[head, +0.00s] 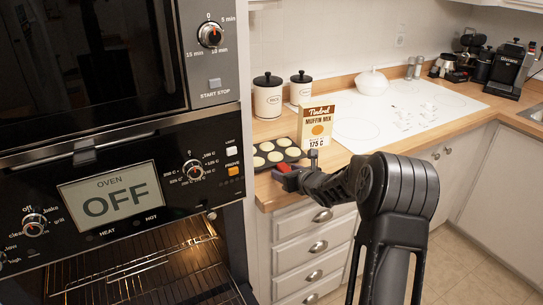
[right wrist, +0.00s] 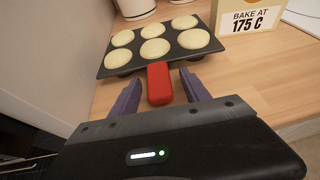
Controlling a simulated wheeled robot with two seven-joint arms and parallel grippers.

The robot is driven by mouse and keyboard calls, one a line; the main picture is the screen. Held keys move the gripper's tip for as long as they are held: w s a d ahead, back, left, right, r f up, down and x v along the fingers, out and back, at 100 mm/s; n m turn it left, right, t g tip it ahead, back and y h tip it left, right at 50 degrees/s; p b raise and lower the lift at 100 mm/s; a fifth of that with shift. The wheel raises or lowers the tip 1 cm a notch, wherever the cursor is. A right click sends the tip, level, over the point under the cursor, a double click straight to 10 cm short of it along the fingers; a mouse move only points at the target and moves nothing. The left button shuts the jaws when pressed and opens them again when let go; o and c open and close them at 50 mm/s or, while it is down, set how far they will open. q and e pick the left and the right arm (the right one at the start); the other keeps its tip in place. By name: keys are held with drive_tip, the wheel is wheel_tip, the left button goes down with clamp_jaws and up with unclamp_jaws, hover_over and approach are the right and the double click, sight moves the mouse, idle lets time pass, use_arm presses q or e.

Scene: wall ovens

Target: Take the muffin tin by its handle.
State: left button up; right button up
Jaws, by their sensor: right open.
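The dark muffin tin (head: 264,159) sits on the wooden counter beside the oven unit, its cups filled with pale batter. It also shows in the right wrist view (right wrist: 163,60), with its red handle (right wrist: 159,84) pointing toward my gripper. My right gripper (right wrist: 157,90) is open, with one finger on each side of the handle and a gap visible on both sides. In the head view the right gripper (head: 290,172) is at the tin's near edge and partly covers the handle. My left gripper is not in view.
A muffin mix box (head: 317,124) stands just right of the tin, and two white canisters (head: 268,100) stand behind it. The oven wall (head: 233,150) is close on the left. The oven (head: 130,270) below is open, with racks showing. White drawers (head: 310,245) lie under the counter.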

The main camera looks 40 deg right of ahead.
idle(0.5)
clamp_jaws()
idle(0.4)
idle(0.8)
drive_tip(key=shift+r, duration=0.15)
